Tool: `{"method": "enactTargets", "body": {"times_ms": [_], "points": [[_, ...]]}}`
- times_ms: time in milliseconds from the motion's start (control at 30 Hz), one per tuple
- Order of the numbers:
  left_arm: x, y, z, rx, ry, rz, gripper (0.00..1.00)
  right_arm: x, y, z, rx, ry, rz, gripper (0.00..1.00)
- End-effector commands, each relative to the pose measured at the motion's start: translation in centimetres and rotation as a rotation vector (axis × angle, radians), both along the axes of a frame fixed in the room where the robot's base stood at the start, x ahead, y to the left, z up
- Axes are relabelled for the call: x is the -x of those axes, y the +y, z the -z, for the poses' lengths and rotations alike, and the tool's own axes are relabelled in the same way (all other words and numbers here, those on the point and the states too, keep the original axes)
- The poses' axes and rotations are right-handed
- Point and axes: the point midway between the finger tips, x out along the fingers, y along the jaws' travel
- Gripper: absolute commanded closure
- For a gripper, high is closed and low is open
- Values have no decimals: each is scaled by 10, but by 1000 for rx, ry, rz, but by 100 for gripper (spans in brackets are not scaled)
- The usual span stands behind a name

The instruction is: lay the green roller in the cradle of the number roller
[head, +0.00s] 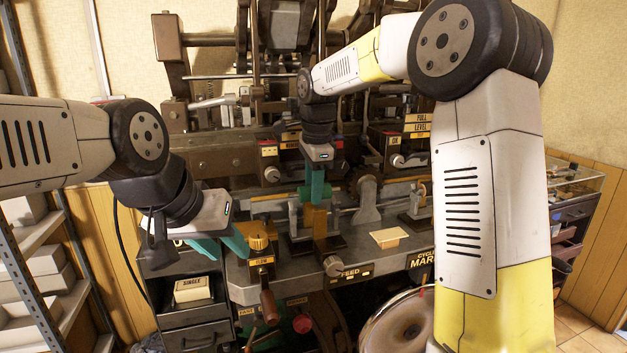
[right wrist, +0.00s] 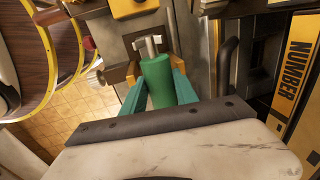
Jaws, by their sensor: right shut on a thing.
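The green roller (right wrist: 158,82) is between the teal fingers of my right gripper (right wrist: 155,88) in the right wrist view. My right gripper is shut on it, and a pale metal shaft end sticks out beyond its far end. In the head view my right gripper (head: 318,188) is above the press bench, with a bit of green (head: 303,193) showing beside its fingers. A yellow plate reading NUMBER (right wrist: 293,68) is at the right of the right wrist view. I cannot clearly make out the number roller's cradle. My left gripper (head: 228,250) is open and empty near the bench's left front corner.
A pale block (head: 389,237) lies on the bench front. Metal stands (head: 367,200) and press frames crowd the back. A drawer unit with a SINGLE box (head: 193,289) stands at left.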

Motion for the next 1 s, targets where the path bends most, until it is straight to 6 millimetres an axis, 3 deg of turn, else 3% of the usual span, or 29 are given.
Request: {"method": "enactTargets", "body": {"times_ms": [400,867,900,1000], "points": [[0,0,0,0,0,0,64,0,0,29,0,1,0,100],[0,0,0,0,0,0,64,0,0,34,0,0,0,100],[0,0,0,0,0,0,64,0,0,34,0,0,0,61],[0,0,0,0,0,0,64,0,0,34,0,0,0,41]]}}
